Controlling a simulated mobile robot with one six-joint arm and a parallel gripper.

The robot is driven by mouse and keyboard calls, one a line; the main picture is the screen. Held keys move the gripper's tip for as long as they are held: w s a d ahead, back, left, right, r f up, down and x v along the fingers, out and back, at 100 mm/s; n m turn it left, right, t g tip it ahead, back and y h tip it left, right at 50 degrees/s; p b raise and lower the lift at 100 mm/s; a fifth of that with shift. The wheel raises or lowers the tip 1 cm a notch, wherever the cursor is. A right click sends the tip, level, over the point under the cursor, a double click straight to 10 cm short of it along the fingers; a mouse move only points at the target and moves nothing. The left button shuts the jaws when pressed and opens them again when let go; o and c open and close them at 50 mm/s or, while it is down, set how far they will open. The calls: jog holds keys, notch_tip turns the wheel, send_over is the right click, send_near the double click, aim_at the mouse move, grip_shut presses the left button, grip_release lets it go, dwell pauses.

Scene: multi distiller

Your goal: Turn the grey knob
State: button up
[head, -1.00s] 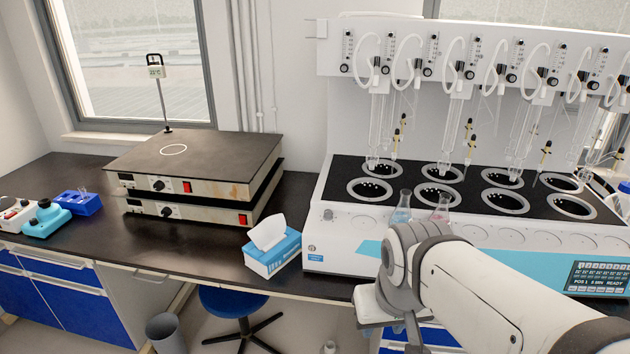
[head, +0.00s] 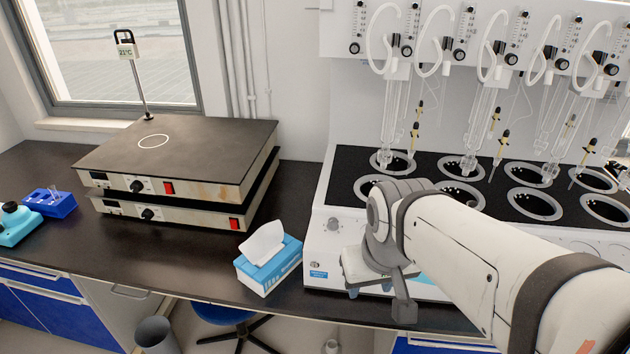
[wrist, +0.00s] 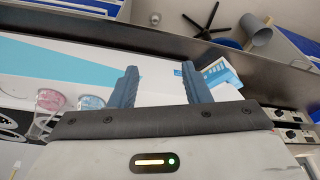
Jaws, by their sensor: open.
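The grey knob (head: 334,224) is a small round dial on the white front of the distiller (head: 322,248), near its left end, above a blue label. My gripper (head: 369,291) is in front of the distiller, to the right of and lower than the knob in the head view. Its blue fingers are apart with nothing seen between them, and they do not touch the knob. In the wrist view the open fingers (wrist: 160,70) point across the white front panel. I cannot make out the knob there; a small dark mark shows between the fingers.
A blue tissue box (head: 270,262) stands on the dark bench (head: 190,258) just left of the distiller; it also shows beyond the right finger in the wrist view (wrist: 222,74). Two stacked hotplates (head: 180,165) stand further left. Flasks (wrist: 50,100) sit on the distiller.

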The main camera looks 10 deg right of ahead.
jog(key=w+r+n+p, duration=0.2)
jog(key=w+r+n, duration=0.15)
jog(key=w, duration=0.45)
jog(key=n+g+p, duration=0.3)
jog(key=n, duration=0.8)
send_over(333, 220)
jog(key=shift+m, duration=0.25)
notch_tip(333, 220, down, 5)
jog(key=shift+s+r, duration=0.1)
jog(key=shift+f, duration=0.4)
notch_tip(333, 220, down, 7)
jog(key=shift+f+p, duration=0.15)
jog(key=shift+p, duration=0.35)
jog(key=shift+c, duration=0.5)
grip_shut()
